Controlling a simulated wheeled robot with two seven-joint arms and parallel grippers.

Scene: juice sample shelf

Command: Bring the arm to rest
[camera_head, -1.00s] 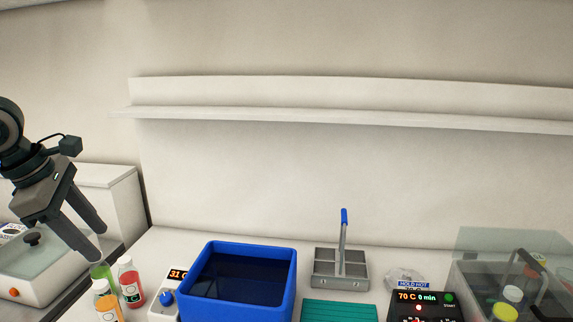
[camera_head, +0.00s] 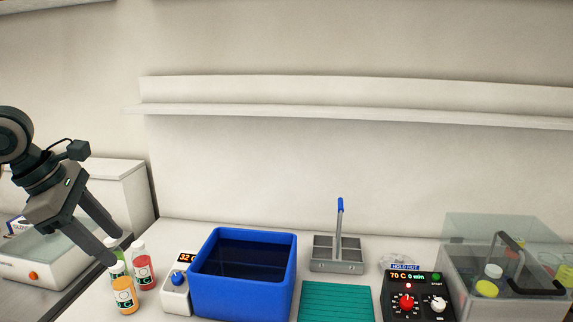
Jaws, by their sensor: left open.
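My left gripper (camera_head: 108,240) is at the left of the head view, pointing down and right. Its two fingers are spread apart with nothing held between them. Several juice bottles stand on the counter just below and beside it: a red one (camera_head: 144,272), an orange one (camera_head: 124,297) and a green one (camera_head: 113,247) partly hidden behind the fingers. I cannot tell whether a fingertip touches a bottle. My right gripper is not in view.
A blue water bath (camera_head: 243,300) with a control unit (camera_head: 175,301) stands right of the bottles. Further right are a grey handled rack (camera_head: 337,266), a green ribbed mat (camera_head: 336,303), a black heater controller (camera_head: 420,300) and a clear-lidded box (camera_head: 463,265). The wall shelf (camera_head: 350,116) is empty.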

